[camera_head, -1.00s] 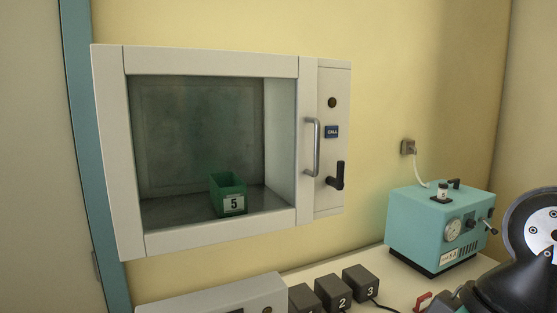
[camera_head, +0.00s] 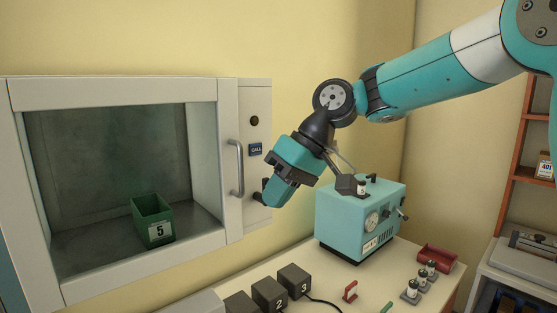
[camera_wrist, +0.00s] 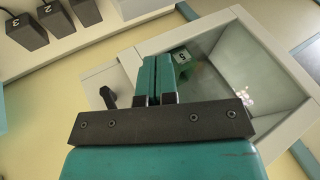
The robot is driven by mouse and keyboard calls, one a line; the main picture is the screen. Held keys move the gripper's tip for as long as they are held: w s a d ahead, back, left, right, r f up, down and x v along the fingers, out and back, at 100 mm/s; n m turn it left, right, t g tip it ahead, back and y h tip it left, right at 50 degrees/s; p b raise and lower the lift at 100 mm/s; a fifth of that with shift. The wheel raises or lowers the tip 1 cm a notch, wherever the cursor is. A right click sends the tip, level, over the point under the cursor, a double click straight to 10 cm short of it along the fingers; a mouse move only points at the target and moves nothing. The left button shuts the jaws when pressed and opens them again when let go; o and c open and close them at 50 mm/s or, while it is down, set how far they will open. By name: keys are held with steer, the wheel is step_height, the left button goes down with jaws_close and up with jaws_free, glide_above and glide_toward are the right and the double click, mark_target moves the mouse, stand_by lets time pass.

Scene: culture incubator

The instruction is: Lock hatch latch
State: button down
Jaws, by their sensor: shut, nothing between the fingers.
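The hatch (camera_head: 228,120) is a pale framed unit with a glazed front on the yellow wall, at the left in the head view. A metal bar handle (camera_head: 236,168) stands on its right side. Its black latch (camera_head: 258,197) sits low on the right strip, partly hidden by my gripper. My gripper (camera_head: 271,203) is shut and empty, fingers pointing down-left in front of the latch. In the wrist view the latch (camera_wrist: 108,97) shows left of my shut fingers (camera_wrist: 152,60), apart from them in the picture. I cannot tell whether they touch.
A green box marked 5 (camera_head: 153,222) stands inside the hatch. A teal device (camera_head: 355,222) sits on the bench below my arm. Numbered dark blocks (camera_head: 270,293), small vials (camera_head: 421,280) and a red tray (camera_head: 437,259) are also on the bench.

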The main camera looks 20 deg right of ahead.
steer(key=w+d+r+p, duration=0.2)
steer(key=w+d, duration=0.5)
steer(key=w+d+r+t+p, duration=0.1)
steer(key=w+d+r+p, duration=0.2)
steer(key=w+d, duration=0.4)
steer(key=shift+w+d, duration=0.25)
steer(key=shift+w, duration=0.2)
steer(key=a+f+b, duration=0.2)
steer(key=a+f, duration=0.6)
steer(key=a, duration=0.1)
steer(key=shift+a+b, duration=0.3)
steer(key=shift+b, duration=0.1)
steer(key=shift+b, duration=0.45)
